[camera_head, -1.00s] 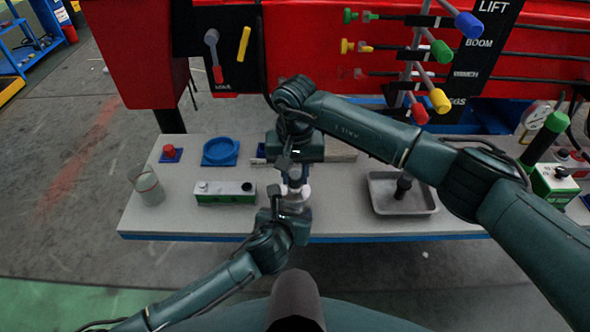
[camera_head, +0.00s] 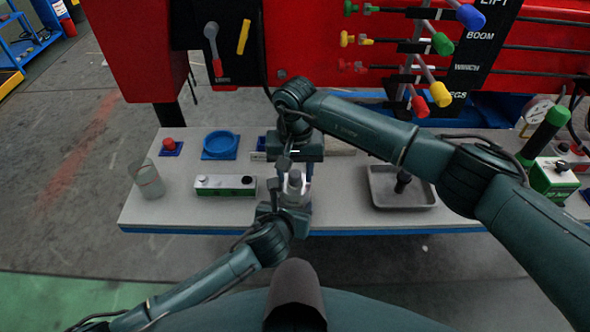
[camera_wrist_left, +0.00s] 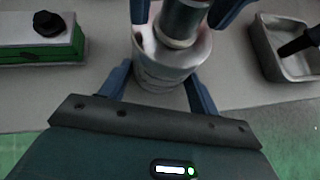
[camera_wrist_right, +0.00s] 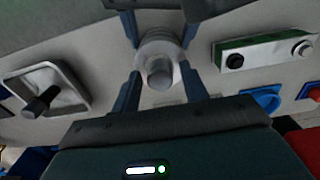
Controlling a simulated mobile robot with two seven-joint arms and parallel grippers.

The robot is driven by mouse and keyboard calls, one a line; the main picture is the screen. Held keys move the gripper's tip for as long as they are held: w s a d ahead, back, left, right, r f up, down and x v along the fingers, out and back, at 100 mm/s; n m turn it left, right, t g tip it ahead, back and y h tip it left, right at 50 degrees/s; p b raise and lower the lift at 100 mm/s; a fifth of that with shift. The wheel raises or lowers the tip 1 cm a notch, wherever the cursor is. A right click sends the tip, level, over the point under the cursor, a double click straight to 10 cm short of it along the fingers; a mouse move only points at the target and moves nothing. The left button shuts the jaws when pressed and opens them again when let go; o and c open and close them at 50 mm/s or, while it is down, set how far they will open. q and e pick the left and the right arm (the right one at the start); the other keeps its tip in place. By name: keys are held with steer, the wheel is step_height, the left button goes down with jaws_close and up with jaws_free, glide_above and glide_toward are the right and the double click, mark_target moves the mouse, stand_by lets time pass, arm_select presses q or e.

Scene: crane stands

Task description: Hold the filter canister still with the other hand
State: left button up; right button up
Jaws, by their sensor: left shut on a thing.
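The filter canister (camera_head: 294,196) is a pale cylinder with a narrower grey top, standing upright near the table's front edge. In the left wrist view the canister (camera_wrist_left: 160,74) sits between my left fingers. My left gripper (camera_head: 291,206) is shut on its body from the front. My right gripper (camera_head: 293,170) reaches in from the back. In the right wrist view its fingers (camera_wrist_right: 160,88) are spread on either side of the canister's narrow top (camera_wrist_right: 160,75), with a gap. The canister's far side is partly hidden by the grippers.
On the grey table (camera_head: 335,205), a green-and-white box (camera_head: 225,186), a glass beaker (camera_head: 147,179) and a blue round dish (camera_head: 220,145) stand left. A grey tray (camera_head: 403,202) holding a black part lies right. A red machine with levers rises behind.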

steer(key=shift+o, duration=0.6)
steer(key=shift+r, duration=2.5)
step_height(320, 180, up, 12)
